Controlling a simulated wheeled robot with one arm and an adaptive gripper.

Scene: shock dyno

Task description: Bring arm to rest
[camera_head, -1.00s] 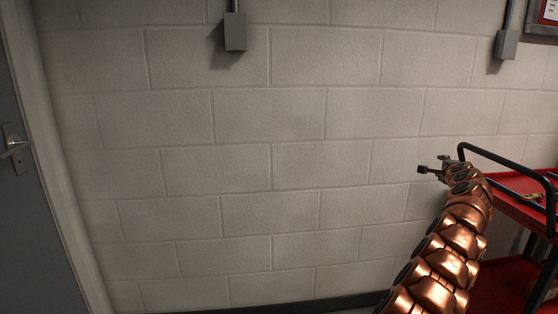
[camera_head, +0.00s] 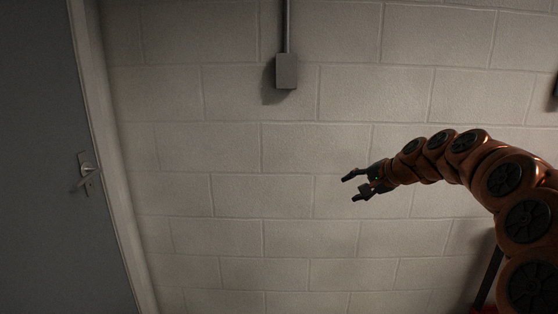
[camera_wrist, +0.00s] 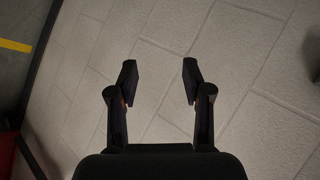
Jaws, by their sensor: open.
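My copper-coloured arm arches in from the right side of the head view. My gripper (camera_head: 352,187) is at its end, pointing left and slightly down in front of the block wall. In the wrist view my gripper (camera_wrist: 160,82) shows its two black fingers apart with nothing between them. The block wall lies beyond them. I see no object held.
A pale block wall (camera_head: 235,150) fills the background, with a grey electrical box (camera_head: 286,71) on it. A grey door (camera_head: 40,170) with a handle stands at the left. A red edge shows at the bottom right. Floor with a yellow stripe (camera_wrist: 16,46) shows in the wrist view.

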